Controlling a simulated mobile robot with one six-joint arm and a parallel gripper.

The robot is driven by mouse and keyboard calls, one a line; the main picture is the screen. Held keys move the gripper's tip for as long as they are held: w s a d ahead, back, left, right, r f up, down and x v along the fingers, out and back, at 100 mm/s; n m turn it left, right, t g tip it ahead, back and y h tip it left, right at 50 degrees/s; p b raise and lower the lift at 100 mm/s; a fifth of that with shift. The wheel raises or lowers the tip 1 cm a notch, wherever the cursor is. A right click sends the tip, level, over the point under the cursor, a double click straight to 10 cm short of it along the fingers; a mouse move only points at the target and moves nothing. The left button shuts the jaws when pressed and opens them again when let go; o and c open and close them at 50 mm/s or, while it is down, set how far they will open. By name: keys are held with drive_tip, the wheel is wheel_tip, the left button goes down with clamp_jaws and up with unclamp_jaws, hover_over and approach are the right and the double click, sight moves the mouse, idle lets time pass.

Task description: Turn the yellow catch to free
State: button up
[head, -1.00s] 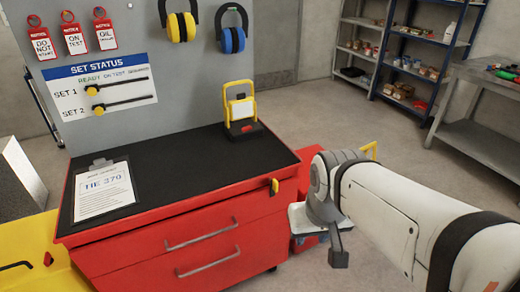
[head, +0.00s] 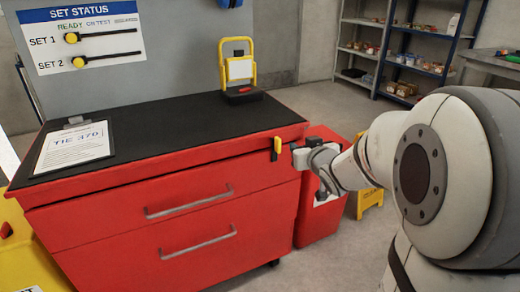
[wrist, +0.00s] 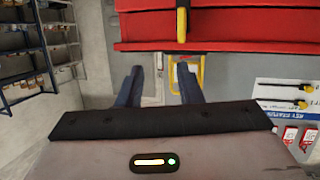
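The yellow catch (head: 277,145) is on the front of the red cabinet (head: 190,190), near its upper right corner, and stands roughly upright. In the wrist view the yellow catch (wrist: 182,22) shows as a narrow bar at the top, against the red front. My gripper (head: 300,157) is just right of the catch in the head view; its fingertips are hard to make out there. In the wrist view my gripper (wrist: 159,70) is open, its two dark fingers apart with nothing between them. The catch appears beyond the fingertips, nearer the right finger.
Two drawer handles (head: 190,203) stick out of the front. A red bin (head: 318,215) stands beside the cabinet's right side. Shelves (head: 405,50) are at the back, with open floor before them.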

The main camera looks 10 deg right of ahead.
sight(280, 146)
drive_tip(key=w+a+f+y+b, duration=0.1)
drive_tip(key=w+b, duration=0.1)
drive_tip(key=w, duration=0.1)
drive_tip(key=w+a+f+n+t+y+b, duration=0.1)
drive_tip(key=w+a+f+b, duration=0.1)
drive_tip(key=w, duration=0.1)
drive_tip(key=w+a+f+t+y+b, duration=0.1)
drive_tip(key=w+f+y+b, duration=0.1)
drive_tip(key=w, duration=0.2)
drive_tip(key=shift+a+n, duration=0.25)
drive_tip(key=shift+n, duration=0.15)
drive_tip(key=shift+c, duration=0.4)
clamp_jaws()
drive_tip(key=shift+f, duration=0.1)
